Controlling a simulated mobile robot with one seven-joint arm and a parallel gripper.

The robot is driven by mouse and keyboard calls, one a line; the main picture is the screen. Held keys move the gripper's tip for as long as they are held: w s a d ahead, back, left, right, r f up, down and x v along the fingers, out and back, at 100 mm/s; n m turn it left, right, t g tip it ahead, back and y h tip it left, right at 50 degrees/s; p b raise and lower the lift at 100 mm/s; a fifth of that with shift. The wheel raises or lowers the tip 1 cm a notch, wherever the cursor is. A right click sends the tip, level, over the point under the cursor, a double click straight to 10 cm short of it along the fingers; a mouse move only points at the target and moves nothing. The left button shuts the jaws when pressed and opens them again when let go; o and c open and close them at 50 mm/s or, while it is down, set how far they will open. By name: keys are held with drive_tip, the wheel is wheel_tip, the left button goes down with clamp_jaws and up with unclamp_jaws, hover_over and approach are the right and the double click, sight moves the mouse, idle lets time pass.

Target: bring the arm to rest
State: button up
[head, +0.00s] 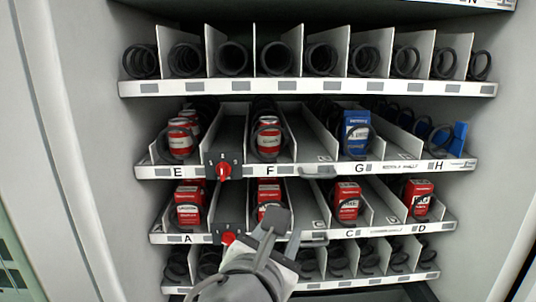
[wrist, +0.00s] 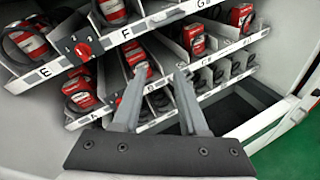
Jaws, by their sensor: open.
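My gripper (head: 268,232) is in front of the lower shelves of a vending machine in the head view, near the row labelled A to D. In the wrist view my gripper (wrist: 157,82) shows two long grey fingers spread apart with nothing between them. A red box in the column behind it (head: 269,193) is partly covered by the gripper in the head view. Whether the fingers touch the shelf front cannot be told.
Red boxes stand in spiral columns on the A-D shelf (head: 372,232). Red cans and a blue box (head: 356,132) stand on the E-H shelf (head: 330,170). Red knobs (head: 223,171) and handles stick out from the shelf fronts. The cabinet side wall (head: 85,110) is at left.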

drive_tip(key=s+d+f+m+g+h+p, duration=0.25)
drive_tip(key=d+m+g, duration=0.35)
drive_tip(key=d+m, duration=0.5)
drive_tip(key=s+r+m+g+y+p, duration=0.1)
drive_tip(key=s+m+y+p, duration=0.2)
drive_tip(key=m, duration=0.6)
drive_tip(key=s+d+r+m+g+y+p, duration=0.1)
drive_tip(key=s+m+g+y+p, duration=0.1)
drive_tip(key=m, duration=0.6)
drive_tip(key=shift+s+d+r+m+y+p, duration=0.2)
drive_tip(key=shift+s+r+m+y+p, duration=0.25)
drive_tip(key=shift+y, duration=0.3)
drive_tip(key=shift+s+f, duration=0.1)
drive_tip(key=shift+s, duration=0.1)
